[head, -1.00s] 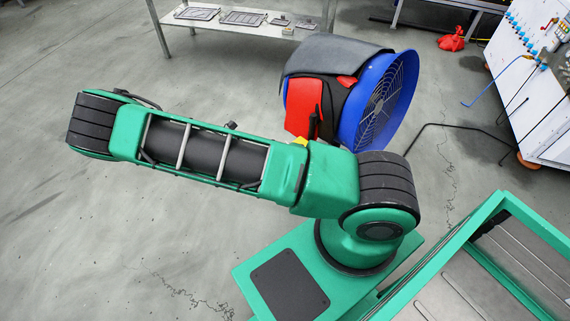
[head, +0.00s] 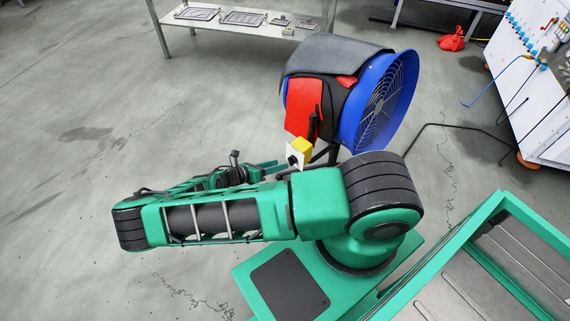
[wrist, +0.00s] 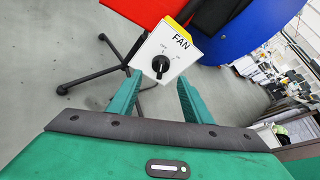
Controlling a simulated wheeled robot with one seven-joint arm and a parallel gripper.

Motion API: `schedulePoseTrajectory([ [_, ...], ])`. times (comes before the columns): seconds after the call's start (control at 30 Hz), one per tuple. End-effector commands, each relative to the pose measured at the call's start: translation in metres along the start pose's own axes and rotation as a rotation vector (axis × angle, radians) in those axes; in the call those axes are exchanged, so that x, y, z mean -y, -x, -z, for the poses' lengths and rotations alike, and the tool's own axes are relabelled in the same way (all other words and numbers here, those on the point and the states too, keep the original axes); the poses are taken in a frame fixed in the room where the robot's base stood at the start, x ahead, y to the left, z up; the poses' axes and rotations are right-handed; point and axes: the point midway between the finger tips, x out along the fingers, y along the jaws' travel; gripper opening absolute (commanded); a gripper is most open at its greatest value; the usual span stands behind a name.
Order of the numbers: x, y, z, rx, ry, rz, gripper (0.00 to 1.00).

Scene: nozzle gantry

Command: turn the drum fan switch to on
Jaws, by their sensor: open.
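In the wrist view the white face (wrist: 178,62) reads FAN and carries a black rotary knob (wrist: 160,65) with small position marks. Which mark the knob points to is too small to tell. My gripper (head: 274,167) faces the box from the left in the head view. In the wrist view my gripper (wrist: 159,80) is open and empty, its fingers either side of the knob's line, apparently short of it.
A black wheeled stand (wrist: 95,75) is below the box in the wrist view. A metal table (head: 235,27) with flat parts stands at the back. A white panel (head: 540,80) with hoses is at the right. The floor at the left is clear.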

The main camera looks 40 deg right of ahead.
Motion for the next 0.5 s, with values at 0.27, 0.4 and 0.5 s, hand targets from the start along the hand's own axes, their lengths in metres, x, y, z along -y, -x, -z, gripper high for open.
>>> schedulePoseTrajectory([
  [0.27, 0.001, -0.042, 0.0, -0.001, 0.0, 0.003, 0.45],
  [0.4, 0.0, -0.052, 0.0, 0.0, 0.0, 0.001, 0.45],
  [0.5, 0.0, -0.054, 0.0, 0.0, 0.0, 0.001, 0.45],
])
